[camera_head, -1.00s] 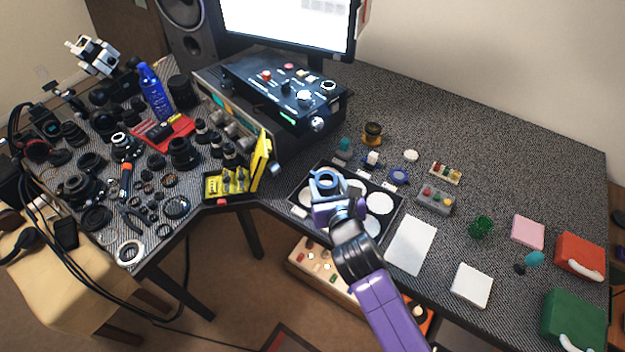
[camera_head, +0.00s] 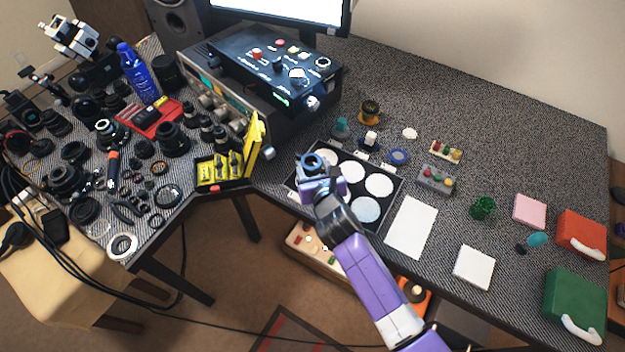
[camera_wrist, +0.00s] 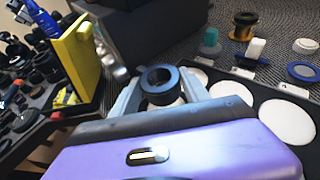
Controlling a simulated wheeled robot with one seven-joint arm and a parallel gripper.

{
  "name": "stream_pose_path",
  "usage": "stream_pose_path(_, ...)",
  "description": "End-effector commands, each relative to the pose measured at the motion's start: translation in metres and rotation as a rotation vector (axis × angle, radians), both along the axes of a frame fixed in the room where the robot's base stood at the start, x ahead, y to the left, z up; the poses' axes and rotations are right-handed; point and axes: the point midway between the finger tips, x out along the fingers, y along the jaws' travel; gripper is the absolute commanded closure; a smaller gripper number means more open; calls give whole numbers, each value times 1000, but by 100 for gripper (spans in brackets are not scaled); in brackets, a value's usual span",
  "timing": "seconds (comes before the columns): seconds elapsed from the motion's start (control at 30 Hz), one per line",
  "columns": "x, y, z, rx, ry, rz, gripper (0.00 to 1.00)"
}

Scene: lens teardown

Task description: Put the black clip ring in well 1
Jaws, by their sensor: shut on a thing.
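The black clip ring (camera_head: 312,161) is held up in my gripper (camera_head: 315,167), over the left part of the black tray (camera_head: 357,191). In the wrist view the ring (camera_wrist: 160,79) sits between the two grey fingers of my gripper (camera_wrist: 160,88), with its round hole showing. My gripper is shut on it. Several round white wells show in the tray, such as one at the right (camera_head: 379,185). The ring and gripper partly cover the left wells. I cannot read well numbers or tell the ring's exact height.
A yellow box with a raised lid (camera_head: 256,143) stands close left of the tray. The black control box (camera_head: 275,75) is behind. A blue ring (camera_head: 398,156) and small coloured parts lie beyond the tray. A white sheet (camera_head: 411,227) lies to its right.

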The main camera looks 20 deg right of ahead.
Motion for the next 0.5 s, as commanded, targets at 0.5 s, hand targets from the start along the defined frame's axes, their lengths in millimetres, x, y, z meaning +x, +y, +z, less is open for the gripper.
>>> stream_pose_path(0.5, 0, 0, -59, 1, 1, 1, 85)
